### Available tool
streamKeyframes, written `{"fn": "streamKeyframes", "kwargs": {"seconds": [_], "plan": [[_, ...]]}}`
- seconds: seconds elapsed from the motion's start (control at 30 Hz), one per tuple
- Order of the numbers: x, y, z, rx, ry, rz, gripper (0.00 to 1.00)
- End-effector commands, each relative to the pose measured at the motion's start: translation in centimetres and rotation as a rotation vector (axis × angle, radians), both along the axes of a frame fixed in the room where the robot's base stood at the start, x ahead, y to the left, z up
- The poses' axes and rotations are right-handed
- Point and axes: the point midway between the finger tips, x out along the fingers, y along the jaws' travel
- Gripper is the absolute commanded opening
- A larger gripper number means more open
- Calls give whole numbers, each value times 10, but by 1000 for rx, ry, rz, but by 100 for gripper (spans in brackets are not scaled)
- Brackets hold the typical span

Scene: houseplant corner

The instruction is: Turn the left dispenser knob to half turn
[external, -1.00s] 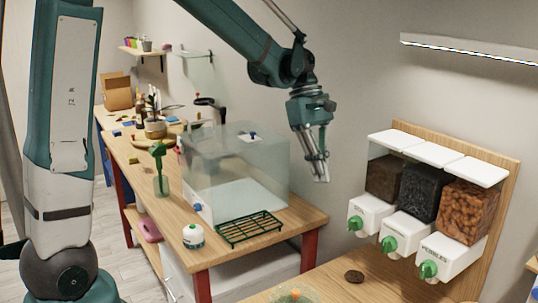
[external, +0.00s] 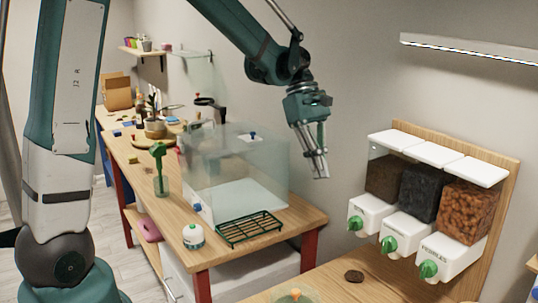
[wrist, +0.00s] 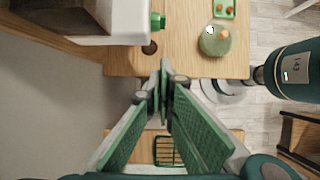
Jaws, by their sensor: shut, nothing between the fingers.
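The left dispenser knob (external: 355,223) is green and sits on the front of a white dispenser base (external: 372,211) under a bin of brown soil (external: 385,178). The middle knob (external: 389,244) and right knob (external: 428,269) look alike. My gripper (external: 321,176) is in the air, left of the dispensers and above the left knob, apart from it. In the wrist view, my gripper's (wrist: 165,65) fingertips are together and empty. A green knob (wrist: 157,22) on a white base shows at the top there; I cannot tell which one. The left knob's exact angle is too small to read.
A dark round disc (external: 354,276) lies on the wooden table below the dispensers. A clear tank (external: 235,165), a green wire rack (external: 249,229) and a spray bottle (external: 159,168) stand on the bench at left. The air around my gripper is free.

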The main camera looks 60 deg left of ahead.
Motion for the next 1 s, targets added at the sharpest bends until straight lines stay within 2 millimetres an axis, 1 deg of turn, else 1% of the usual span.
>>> {"fn": "streamKeyframes", "kwargs": {"seconds": [0.03, 0.27, 0.73, 0.87, 1.0], "plan": [[1, 0, 5, -11, 0, 0, 0], [0, 0, 2, -44, -1, 0, 0], [0, -1, -2, -46, -2, -1, 0], [0, -4, -6, -46, -1, -2, 0], [0, -9, -16, -46, -1, -2, 0]]}}
